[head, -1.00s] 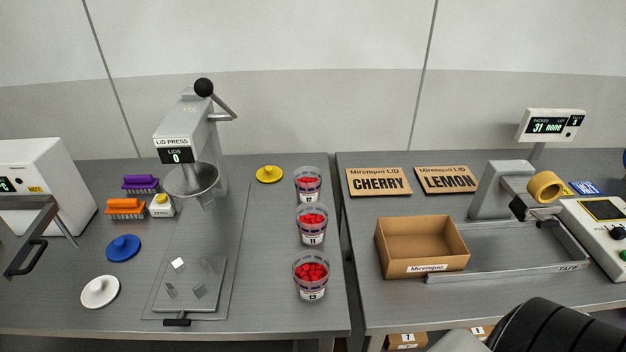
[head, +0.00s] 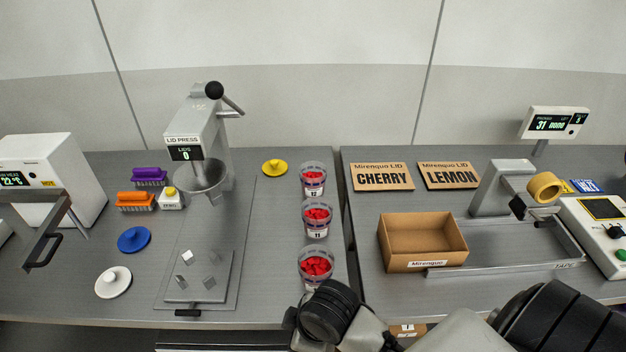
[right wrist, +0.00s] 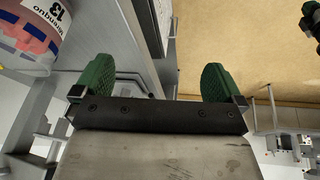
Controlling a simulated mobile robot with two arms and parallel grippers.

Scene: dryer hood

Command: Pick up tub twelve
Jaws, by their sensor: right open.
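Tub twelve (head: 313,180) is a clear tub with red contents and a label that appears to read 12. It stands upright at the back of a column of three tubs, near the right edge of the left table. Tub 11 (head: 317,218) is in the middle and tub 13 (head: 316,265) is in front. My right gripper (right wrist: 156,68) is open and empty, with green fingers. Tub 13 also shows at the upper left of the right wrist view (right wrist: 30,35), beside the fingers. In the head view my right arm is at the bottom, near tub 13. My left gripper is not in view.
The lid press (head: 205,150) stands left of the tubs, with a yellow lid (head: 275,168) between. An open cardboard box (head: 422,265) sits on the right table, across a narrow gap. Cherry (head: 382,177) and Lemon (head: 448,175) boards lie behind it.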

